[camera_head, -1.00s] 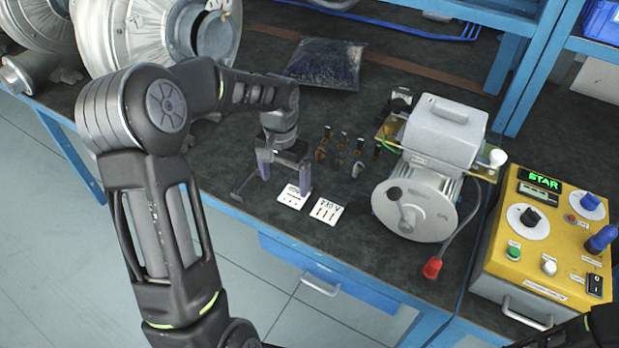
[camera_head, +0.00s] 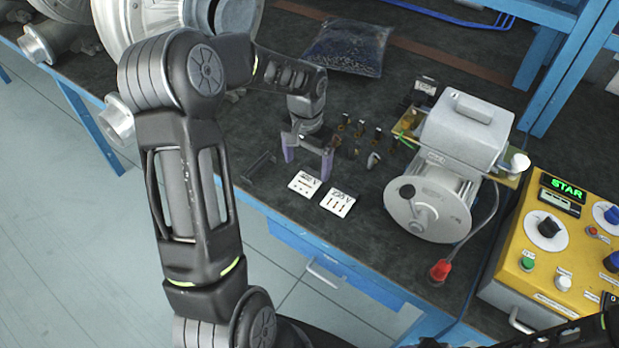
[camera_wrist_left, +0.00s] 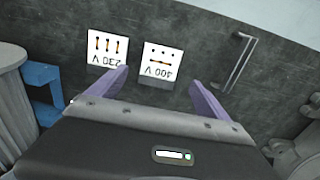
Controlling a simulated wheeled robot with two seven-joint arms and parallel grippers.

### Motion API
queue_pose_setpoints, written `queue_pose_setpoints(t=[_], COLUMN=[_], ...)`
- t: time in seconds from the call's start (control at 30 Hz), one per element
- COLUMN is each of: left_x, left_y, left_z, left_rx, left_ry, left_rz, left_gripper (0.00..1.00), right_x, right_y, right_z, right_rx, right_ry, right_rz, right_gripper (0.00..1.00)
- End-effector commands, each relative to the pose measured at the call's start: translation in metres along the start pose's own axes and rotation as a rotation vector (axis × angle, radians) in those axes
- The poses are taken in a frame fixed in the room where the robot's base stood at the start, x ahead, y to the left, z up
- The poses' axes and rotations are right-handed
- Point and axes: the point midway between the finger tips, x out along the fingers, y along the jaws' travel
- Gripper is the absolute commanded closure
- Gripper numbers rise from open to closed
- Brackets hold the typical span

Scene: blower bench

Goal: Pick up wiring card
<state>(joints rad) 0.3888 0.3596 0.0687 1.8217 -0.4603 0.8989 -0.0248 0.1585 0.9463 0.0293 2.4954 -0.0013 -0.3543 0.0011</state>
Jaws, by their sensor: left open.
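Two white wiring cards lie flat side by side on the dark bench top. The 400 V card (camera_head: 304,184) is on the left in the head view, and the 230 V card (camera_head: 338,204) is to its right. In the left wrist view the 230 V card (camera_wrist_left: 108,48) is left and the 400 V card (camera_wrist_left: 161,62) lies ahead between the fingertips. My left gripper (camera_head: 307,160) is open and empty, its two purple fingers beside the 400 V card's far edge. The fingers also show in the wrist view (camera_wrist_left: 158,82).
A dark handle-like bracket (camera_head: 259,165) lies left of the cards. Several small upright terminals (camera_head: 360,130) stand behind them. The grey blower motor (camera_head: 430,210) is to the right, near a yellow control box (camera_head: 550,262). A bag of small parts (camera_head: 347,47) lies behind.

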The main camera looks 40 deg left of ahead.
Motion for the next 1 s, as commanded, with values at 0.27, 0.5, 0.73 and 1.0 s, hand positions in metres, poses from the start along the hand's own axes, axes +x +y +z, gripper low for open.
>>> queue_pose_setpoints(t=[0.27, 0.5, 0.73, 1.0], left_x=[0.004, 0.036, 0.052, 0.052], left_y=[0.000, 0.001, 0.001, 0.001], left_z=[0.000, 0.002, 0.001, 0.001], left_rx=[0.001, 0.001, 0.001, 0.001], left_ry=[-0.001, -0.005, 0.001, 0.001], left_rz=[0.000, 0.002, 0.000, 0.000], left_gripper=[0.11, 0.11, 0.11, 0.11], right_x=[-0.002, -0.011, -0.011, -0.011], right_y=[-0.001, -0.004, -0.004, -0.004], right_z=[0.000, 0.000, 0.001, 0.001], right_rx=[0.000, 0.000, 0.001, 0.001], right_ry=[0.000, -0.001, -0.002, -0.002], right_rz=[0.000, 0.001, 0.002, 0.002], right_gripper=[0.64, 0.64, 0.64, 0.64])
